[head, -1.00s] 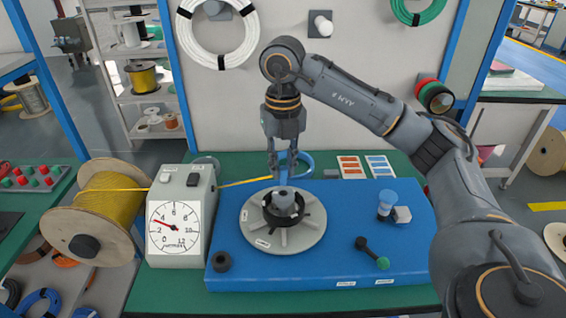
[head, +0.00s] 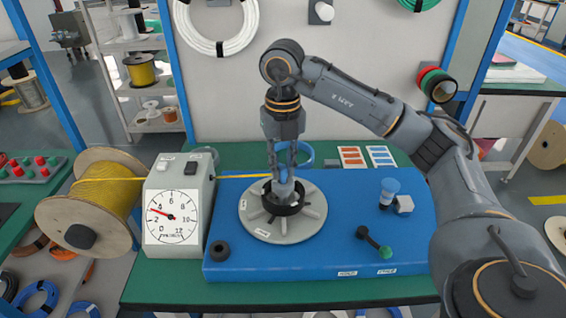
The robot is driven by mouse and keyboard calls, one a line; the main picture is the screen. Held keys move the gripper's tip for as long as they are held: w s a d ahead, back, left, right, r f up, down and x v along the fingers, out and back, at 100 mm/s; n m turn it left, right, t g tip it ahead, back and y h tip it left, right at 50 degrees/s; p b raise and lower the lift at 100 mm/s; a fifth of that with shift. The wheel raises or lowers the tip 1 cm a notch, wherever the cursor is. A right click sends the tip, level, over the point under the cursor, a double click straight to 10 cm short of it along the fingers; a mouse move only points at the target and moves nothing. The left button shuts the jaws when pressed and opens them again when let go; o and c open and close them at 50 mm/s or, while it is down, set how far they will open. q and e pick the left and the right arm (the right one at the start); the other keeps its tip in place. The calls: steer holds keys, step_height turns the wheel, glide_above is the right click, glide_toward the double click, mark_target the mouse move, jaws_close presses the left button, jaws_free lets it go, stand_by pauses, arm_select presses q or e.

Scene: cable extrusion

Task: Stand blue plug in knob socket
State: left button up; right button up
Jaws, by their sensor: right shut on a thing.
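The right gripper (head: 284,174) points straight down over the round grey disc (head: 253,216) on the blue board. Its fingers are shut on a small blue plug (head: 284,176), mostly hidden between them. The plug is upright, right at the top of the grey knob socket (head: 284,191) in the disc's middle, inside a black ring (head: 284,208). I cannot tell how deep the plug sits in the socket. My left gripper is not in view.
A dial gauge (head: 172,216) and yellow cable spool (head: 105,205) stand left.

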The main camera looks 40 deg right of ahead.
steer(key=shift+f, duration=0.35)
stand_by(0.6)
steer(key=o, duration=0.9)
steer(key=shift+o, duration=0.2)
step_height(320, 180, up, 4)
steer(key=p, duration=0.3)
steer(key=shift+r, duration=0.2)
step_height(320, 180, up, 4)
steer(key=p, duration=0.3)
steer(key=shift+f, duration=0.2)
